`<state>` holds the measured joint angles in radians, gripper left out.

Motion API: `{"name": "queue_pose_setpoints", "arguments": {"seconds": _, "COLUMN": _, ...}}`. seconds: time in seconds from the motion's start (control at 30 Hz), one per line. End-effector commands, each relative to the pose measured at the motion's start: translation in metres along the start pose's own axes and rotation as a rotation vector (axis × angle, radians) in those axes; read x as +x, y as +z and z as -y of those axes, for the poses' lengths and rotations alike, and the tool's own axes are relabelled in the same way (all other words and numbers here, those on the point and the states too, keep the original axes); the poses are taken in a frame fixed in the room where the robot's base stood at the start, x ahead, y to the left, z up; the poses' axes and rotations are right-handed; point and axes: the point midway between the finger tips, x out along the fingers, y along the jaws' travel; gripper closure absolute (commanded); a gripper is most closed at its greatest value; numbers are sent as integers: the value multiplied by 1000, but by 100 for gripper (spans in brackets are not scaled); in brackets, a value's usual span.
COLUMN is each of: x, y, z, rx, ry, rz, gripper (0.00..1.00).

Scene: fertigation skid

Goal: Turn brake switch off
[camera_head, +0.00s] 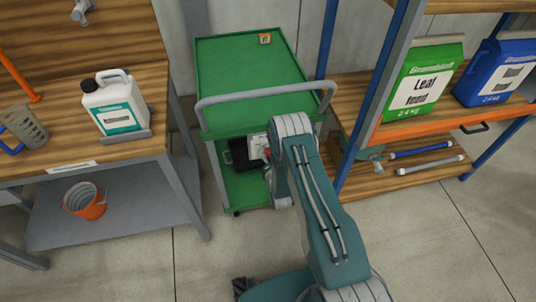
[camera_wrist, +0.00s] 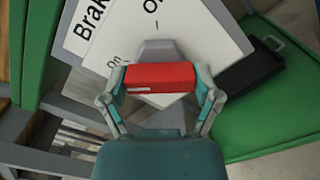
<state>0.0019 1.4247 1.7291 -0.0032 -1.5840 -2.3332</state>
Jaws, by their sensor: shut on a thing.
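The brake switch has a red handle (camera_wrist: 160,73) on a grey stem, in front of a white label plate (camera_wrist: 205,35) in the wrist view. The plate reads "Brak…" and "On"; another word is cut off. My gripper (camera_wrist: 161,80) is shut on the red handle, one finger at each end. The handle lies nearly level in that view. In the head view, the label plate (camera_head: 257,142) shows low on the green cart (camera_head: 245,80), with a bit of red beside it. My arm hides most of the switch and gripper there.
A black tray-like case (camera_wrist: 250,72) sits beside the plate on the cart's green lower shelf. A wooden bench (camera_head: 60,160) with a white jug (camera_head: 113,103) stands left.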

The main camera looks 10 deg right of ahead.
Motion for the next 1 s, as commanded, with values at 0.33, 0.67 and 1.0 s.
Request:
{"name": "queue_pose_setpoints", "arguments": {"seconds": 0.33, "x": 1, "y": 0, "z": 2, "rx": 199, "ry": -5, "rz": 1, "gripper": 67}}
{"name": "queue_pose_setpoints", "arguments": {"seconds": 0.67, "x": 0, "y": 0, "z": 4, "rx": 510, "ry": -6, "rz": 2, "gripper": 67}}
{"name": "queue_pose_setpoints", "arguments": {"seconds": 1.0, "x": 0, "y": 0, "z": 5, "rx": 833, "ry": -9, "rz": 3, "gripper": 67}}
